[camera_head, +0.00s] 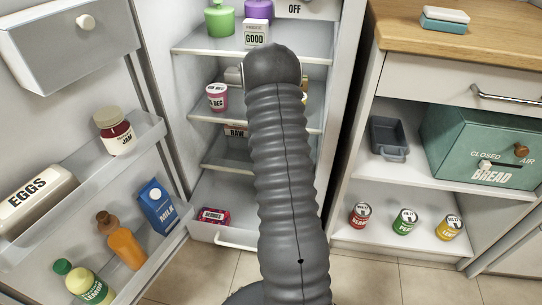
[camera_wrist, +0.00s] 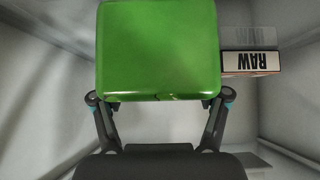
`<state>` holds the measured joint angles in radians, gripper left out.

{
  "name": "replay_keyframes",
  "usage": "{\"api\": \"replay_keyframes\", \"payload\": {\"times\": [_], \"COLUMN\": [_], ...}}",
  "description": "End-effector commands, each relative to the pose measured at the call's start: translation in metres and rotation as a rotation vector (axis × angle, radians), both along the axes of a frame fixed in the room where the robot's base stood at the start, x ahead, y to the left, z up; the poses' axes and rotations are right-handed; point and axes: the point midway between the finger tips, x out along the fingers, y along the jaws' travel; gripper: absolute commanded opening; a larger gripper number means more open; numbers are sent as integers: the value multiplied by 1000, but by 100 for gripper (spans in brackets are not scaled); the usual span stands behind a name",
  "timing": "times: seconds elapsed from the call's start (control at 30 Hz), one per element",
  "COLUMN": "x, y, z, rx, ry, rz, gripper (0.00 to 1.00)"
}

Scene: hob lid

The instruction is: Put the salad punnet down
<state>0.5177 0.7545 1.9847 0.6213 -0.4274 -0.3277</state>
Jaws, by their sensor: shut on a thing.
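A green box-shaped thing, which I take for the salad punnet (camera_wrist: 158,48), fills the upper middle of the wrist view. No label shows on the face towards me. My gripper (camera_wrist: 160,100) is shut on it, with one finger at each side of its near end. In the head view my grey arm reaches into the open fridge and hides the gripper and the punnet. A white box marked RAW (camera_wrist: 251,62) is close to the punnet's right side in the wrist view. I cannot tell whether the punnet touches a shelf.
The fridge shelves hold a GOOD box (camera_head: 255,34), a dated pot (camera_head: 217,97) and, at the bottom, a berries punnet (camera_head: 214,216). The open door (camera_head: 75,185) with jam, eggs, milk and bottles is at left. A cupboard (camera_head: 440,140) stands at right.

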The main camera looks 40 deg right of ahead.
Motion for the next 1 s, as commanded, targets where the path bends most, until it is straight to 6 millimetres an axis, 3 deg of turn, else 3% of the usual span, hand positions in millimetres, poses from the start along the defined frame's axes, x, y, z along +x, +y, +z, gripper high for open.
{"api": "replay_keyframes", "payload": {"times": [0.03, 0.13, 0.53, 0.57, 0.63, 0.67, 1.0], "x": [-1, -1, -1, -1, -1, -1, -1], "y": [1, 1, 1, 1, 1, 1, 1], "z": [-12, -23, -29, -29, -28, -28, -27], "rx": [2, 0, 1, 2, 2, 2, 1], "ry": [4, 3, 1, 1, 1, 1, 1], "rz": [1, 1, 0, 0, 0, 0, 0], "gripper": [23, 23, 23, 77, 94, 99, 99]}}
